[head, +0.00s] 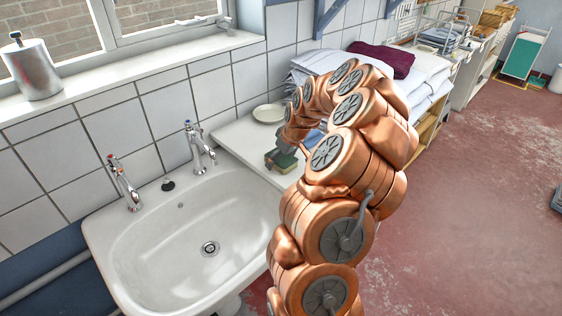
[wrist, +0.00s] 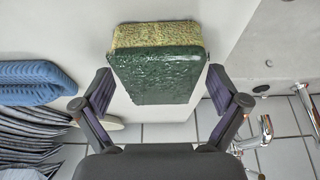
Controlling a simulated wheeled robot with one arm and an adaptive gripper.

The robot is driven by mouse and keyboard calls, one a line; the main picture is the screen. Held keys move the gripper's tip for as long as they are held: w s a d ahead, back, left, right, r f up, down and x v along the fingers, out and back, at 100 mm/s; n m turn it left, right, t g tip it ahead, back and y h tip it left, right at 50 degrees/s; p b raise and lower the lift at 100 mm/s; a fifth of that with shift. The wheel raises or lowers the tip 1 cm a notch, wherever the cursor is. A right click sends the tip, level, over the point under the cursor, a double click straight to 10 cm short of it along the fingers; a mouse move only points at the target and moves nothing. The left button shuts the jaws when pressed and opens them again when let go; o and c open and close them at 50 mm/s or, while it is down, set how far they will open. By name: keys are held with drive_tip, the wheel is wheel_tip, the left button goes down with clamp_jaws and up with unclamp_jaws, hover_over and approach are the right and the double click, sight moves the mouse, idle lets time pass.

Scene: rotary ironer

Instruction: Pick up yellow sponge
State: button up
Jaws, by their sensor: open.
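The sponge (wrist: 156,36) has a yellow face and a dark green scouring layer (wrist: 157,78). It rests on the white counter beside the sink, and in the head view (head: 281,160) it shows small below my gripper (head: 286,147). In the wrist view my gripper (wrist: 160,88) is open, with one finger to the left and one to the right of the sponge's green end. A gap shows on each side, and the fingers do not appear to touch it. Most of the yellow part lies beyond the fingertips. My arm hides part of the counter in the head view.
A white sink (head: 165,245) with two taps lies left of the counter. A pale dish (head: 268,113) sits behind the sponge near the tiled wall. Folded blue cloth (wrist: 38,80) and stacked linen (head: 425,62) are on the other side. Red floor is open at right.

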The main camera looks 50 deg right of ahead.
sight(282, 157)
drive_tip(key=shift+c, duration=0.2)
drive_tip(key=c, duration=0.8)
drive_tip(key=shift+r, duration=0.15)
drive_tip(key=shift+r+p, duration=0.25)
drive_tip(key=shift+p, duration=0.4)
drive_tip(key=shift+r+b, duration=0.95)
drive_tip(key=shift+r, duration=0.55)
drive_tip(key=shift+s+r, duration=0.15)
drive_tip(key=shift+s, duration=0.05)
drive_tip(key=s+a+b, duration=0.1)
drive_tip(key=s+a, duration=0.1)
drive_tip(key=s, duration=0.3)
drive_tip(key=s+a+r+b, duration=0.1)
drive_tip(key=s+b, duration=0.1)
drive_tip(key=s, duration=0.2)
drive_tip(key=s+a+b, duration=0.2)
drive_tip(key=s, duration=0.3)
drive_tip(key=shift+s+a+r, duration=0.2)
drive_tip(key=shift+s+a, duration=0.1)
